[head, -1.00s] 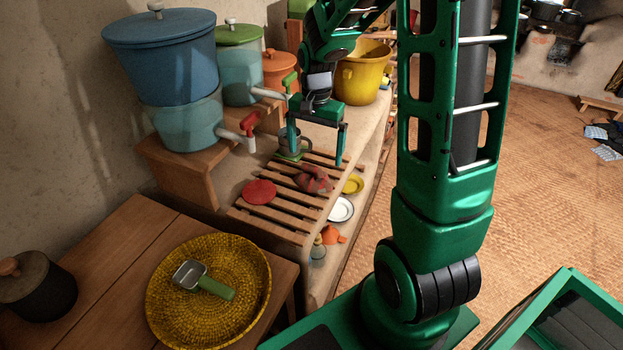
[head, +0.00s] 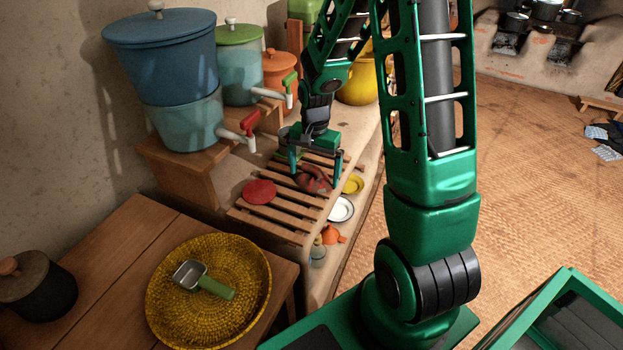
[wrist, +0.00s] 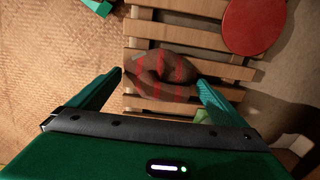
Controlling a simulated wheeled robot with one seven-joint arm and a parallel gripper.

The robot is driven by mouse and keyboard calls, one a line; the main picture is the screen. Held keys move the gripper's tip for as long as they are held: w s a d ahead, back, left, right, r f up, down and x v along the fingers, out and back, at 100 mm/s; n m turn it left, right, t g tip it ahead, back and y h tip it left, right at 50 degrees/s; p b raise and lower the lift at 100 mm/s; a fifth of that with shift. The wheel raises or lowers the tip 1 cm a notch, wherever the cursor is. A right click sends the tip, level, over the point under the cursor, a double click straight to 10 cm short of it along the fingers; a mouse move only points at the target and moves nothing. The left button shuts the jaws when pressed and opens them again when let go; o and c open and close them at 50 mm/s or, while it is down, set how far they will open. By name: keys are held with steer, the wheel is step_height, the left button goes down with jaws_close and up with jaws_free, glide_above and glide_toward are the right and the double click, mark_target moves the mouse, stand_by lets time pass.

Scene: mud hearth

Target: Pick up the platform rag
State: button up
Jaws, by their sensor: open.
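The platform rag (head: 313,178) is a crumpled red and grey-brown striped cloth lying on the slatted wooden rack. In the wrist view the rag (wrist: 162,76) lies in a loose heap between and just beyond my fingertips. My gripper (head: 314,180) points down over the rack, with one finger on each side of the rag in the head view. The gripper also shows in the wrist view (wrist: 160,80), its fingers wide apart and nothing held. I cannot tell how high the fingertips are above the slats.
A red disc (head: 259,191) lies on the slats left of the rag. A yellow dish (head: 353,184) and a white plate (head: 341,209) sit to the right. A red tap (head: 249,124) juts out at the left. A yellow bucket (head: 358,85) stands behind.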

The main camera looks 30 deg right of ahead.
mark_target(312, 172)
steer(key=c, duration=1.2)
steer(key=shift+r, duration=0.1)
steer(key=shift+r, duration=0.5)
steer(key=r, duration=0.2)
steer(key=a+r, duration=0.1)
steer(key=shift+s+r, duration=0.25)
steer(key=shift+r, duration=0.05)
steer(key=shift+s+a+r, duration=0.85)
steer(key=shift+a+r, duration=0.2)
steer(key=shift+a, duration=0.5)
steer(key=shift+s+a+r, duration=0.85)
steer(key=shift+a+r, duration=0.15)
steer(key=shift+a, duration=0.55)
steer(key=shift+s+a+r, duration=0.85)
steer(key=shift+a+r, duration=0.2)
steer(key=shift+a, duration=0.5)
